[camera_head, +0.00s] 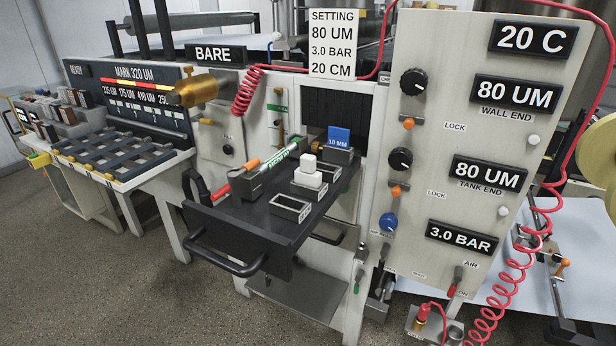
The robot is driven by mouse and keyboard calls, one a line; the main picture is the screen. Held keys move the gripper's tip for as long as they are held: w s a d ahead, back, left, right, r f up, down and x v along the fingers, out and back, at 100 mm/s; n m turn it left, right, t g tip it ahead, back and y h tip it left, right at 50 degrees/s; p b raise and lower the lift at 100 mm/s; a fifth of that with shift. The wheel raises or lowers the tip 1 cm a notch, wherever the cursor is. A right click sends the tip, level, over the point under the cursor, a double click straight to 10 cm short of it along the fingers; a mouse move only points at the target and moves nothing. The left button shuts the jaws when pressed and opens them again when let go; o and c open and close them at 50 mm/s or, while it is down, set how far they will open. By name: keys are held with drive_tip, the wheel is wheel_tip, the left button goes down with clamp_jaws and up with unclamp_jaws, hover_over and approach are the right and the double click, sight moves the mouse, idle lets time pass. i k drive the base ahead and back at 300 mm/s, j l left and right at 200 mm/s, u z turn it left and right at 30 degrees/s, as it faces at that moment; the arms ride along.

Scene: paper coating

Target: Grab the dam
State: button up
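No part in view is clearly labelled as the dam, and I cannot tell which one it is. Small loose parts sit on a black tray (222,212) at the front of the machine. Among them are stacked white blocks (308,175) near its middle and a blue block marked 10 MM (339,137) in a dark holder at the back. A green and white stick with lettering (282,158) and an orange-tipped stick (246,166) lie at the tray's left side. An empty white-outlined holder (291,208) is at the front right. My gripper is not in view.
A black handle (232,268) juts from the tray's front. The control panel (440,150) with knobs stands right of the tray. Red coiled hoses (500,300) hang at right. A slotted rack (105,150) is at left. The floor at front left is clear.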

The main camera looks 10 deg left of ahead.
sight(306, 175)
drive_tip(key=i+j+u, duration=0.1)
drive_tip(key=j, duration=0.35)
drive_tip(key=i+j, duration=0.1)
drive_tip(key=j, duration=0.35)
drive_tip(key=i+j+u, duration=0.15)
drive_tip(key=j, duration=0.25)
drive_tip(key=j+u, duration=0.1)
drive_tip(key=j, duration=0.35)
drive_tip(key=i, duration=0.05)
